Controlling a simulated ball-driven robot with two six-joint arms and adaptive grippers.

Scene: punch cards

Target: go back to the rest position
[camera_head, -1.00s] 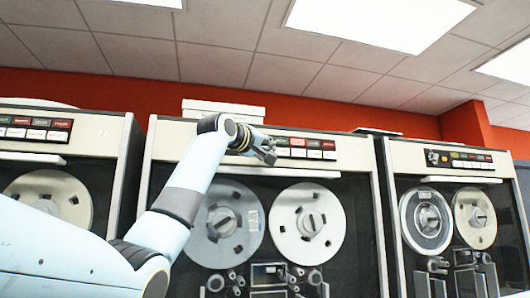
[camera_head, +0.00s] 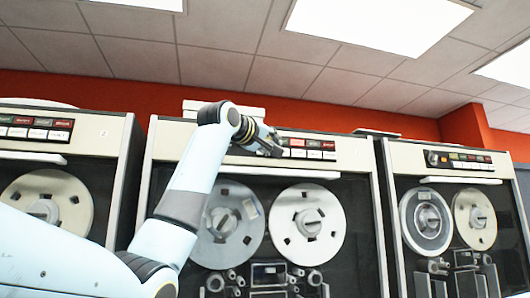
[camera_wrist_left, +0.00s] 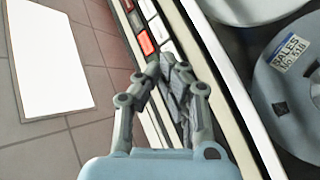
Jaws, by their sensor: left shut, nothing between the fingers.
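My left gripper (camera_head: 272,146) is in front of the upper panel of the middle tape cabinet (camera_head: 350,150), at the left end of its button row (camera_head: 312,149). Its fingers are shut with nothing between them. In the left wrist view the closed fingers (camera_wrist_left: 172,78) point toward the red and white buttons (camera_wrist_left: 146,42); I cannot tell whether they touch the panel. My right gripper is in neither view.
Two tape reels, a left one (camera_head: 228,240) and a right one (camera_head: 307,224), sit below the panel. More cabinets stand at left (camera_head: 85,133) and right (camera_head: 400,158). A white box (camera_head: 250,110) lies on top of the middle cabinet. Open space lies toward the ceiling.

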